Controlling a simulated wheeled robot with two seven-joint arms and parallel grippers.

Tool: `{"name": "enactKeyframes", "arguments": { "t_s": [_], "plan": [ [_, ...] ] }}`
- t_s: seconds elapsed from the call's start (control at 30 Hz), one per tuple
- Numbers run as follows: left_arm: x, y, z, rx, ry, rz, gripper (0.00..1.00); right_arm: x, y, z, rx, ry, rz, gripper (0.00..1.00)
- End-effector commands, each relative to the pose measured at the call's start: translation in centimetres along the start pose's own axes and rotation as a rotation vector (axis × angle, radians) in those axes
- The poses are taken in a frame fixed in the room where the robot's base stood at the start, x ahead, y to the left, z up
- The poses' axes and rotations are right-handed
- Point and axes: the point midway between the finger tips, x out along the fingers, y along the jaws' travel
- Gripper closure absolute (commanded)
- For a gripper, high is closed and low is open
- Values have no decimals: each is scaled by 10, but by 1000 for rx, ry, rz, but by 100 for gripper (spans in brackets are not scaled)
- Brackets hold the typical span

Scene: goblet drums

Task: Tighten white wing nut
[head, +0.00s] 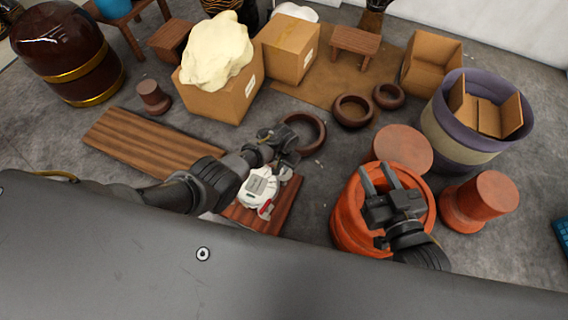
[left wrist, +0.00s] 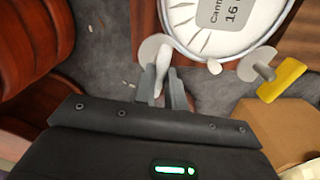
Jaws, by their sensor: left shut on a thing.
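In the left wrist view, the white wing nut (left wrist: 163,54) shows at my left fingertips, beside a pale round disc. My left gripper (left wrist: 164,82) is shut on it, with the two fingers around its near part. In the head view, my left gripper (head: 281,142) is at the upper side of a white drum-like body (head: 260,188); the white wing nut cannot be made out there. A yellow wing nut (left wrist: 283,80) with a grey disc is to the right, apart from my fingers. My right gripper (head: 379,178) is open and empty above an orange drum.
The white body's labelled face (left wrist: 240,14) is close beyond my left fingers. The orange drum (head: 350,215) is under my right gripper. A brown ring (head: 321,132) and cardboard boxes (head: 225,97) stand beyond my left gripper.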

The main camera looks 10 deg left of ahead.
Motion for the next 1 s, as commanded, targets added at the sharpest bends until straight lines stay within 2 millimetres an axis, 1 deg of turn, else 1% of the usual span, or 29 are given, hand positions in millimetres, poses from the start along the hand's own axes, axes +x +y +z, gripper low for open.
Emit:
{"name": "enactKeyframes", "arguments": {
  "t_s": [0.23, 0.5, 0.87, 0.97, 1.0],
  "plan": [
    [0, -2, 0, 236, -2, -2, 100, -2, 6, 11, 4, -70, 17, 64],
    [0, -1, 0, 491, -2, -2, 100, -2, 7, 14, 5, -84, 21, 64],
    [1, -2, 0, 834, -1, -2, 100, -1, 3, 7, 2, -33, 10, 64],
    [1, -2, 0, 928, -3, -2, 100, 0, 0, 1, 0, 3, 0, 64],
    [1, -2, 1, 967, -3, -2, 100, 1, -3, -4, -1, 28, -9, 64]
  ]
}}
